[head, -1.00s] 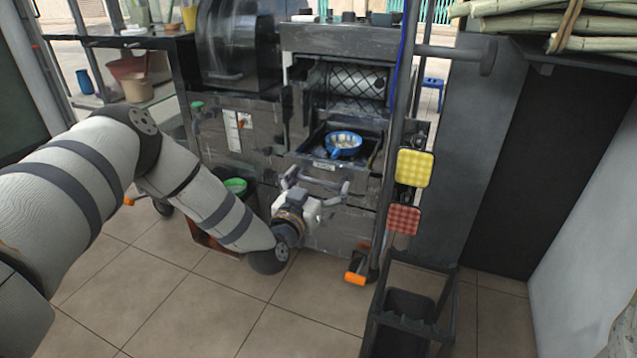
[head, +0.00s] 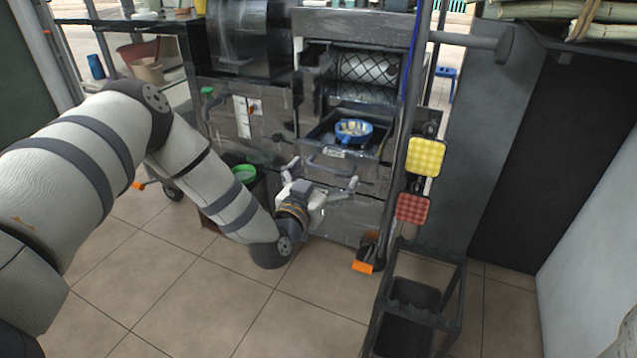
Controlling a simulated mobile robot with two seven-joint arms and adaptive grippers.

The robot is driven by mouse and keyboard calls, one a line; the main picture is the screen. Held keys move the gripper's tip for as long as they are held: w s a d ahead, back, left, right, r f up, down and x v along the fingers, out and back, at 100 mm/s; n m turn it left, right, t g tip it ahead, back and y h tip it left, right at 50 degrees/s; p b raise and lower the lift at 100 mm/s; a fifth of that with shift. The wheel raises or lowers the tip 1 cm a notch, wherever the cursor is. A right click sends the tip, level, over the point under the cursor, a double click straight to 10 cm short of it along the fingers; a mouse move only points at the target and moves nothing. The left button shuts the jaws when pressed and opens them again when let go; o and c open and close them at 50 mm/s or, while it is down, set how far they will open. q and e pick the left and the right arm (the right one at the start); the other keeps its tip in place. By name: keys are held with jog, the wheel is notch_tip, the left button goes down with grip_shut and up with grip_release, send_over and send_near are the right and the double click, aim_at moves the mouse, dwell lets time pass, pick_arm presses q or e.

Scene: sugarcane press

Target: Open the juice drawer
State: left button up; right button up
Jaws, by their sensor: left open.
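The sugarcane press (head: 268,120) stands ahead with a dark front. Below its roller opening, a front panel with a bar handle (head: 338,172) looks like the juice drawer, and it appears shut. My left gripper (head: 323,177) is open, its two fingers spread left and right in front of the handle. The fingers partly cover the panel, and I cannot tell whether they touch the handle. Nothing shows between them. My right gripper is not in view.
A blue strainer (head: 354,131) sits in the tray above the handle. A post with yellow (head: 426,157) and red (head: 412,208) pads stands to the right, beside a dark bin rack (head: 405,330). A green-rimmed bin (head: 244,173) stands left of the gripper. The floor in front is clear.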

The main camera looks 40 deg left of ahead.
pick_arm(q)
jog(key=v, duration=0.8)
jog(key=shift+d+r, duration=0.1)
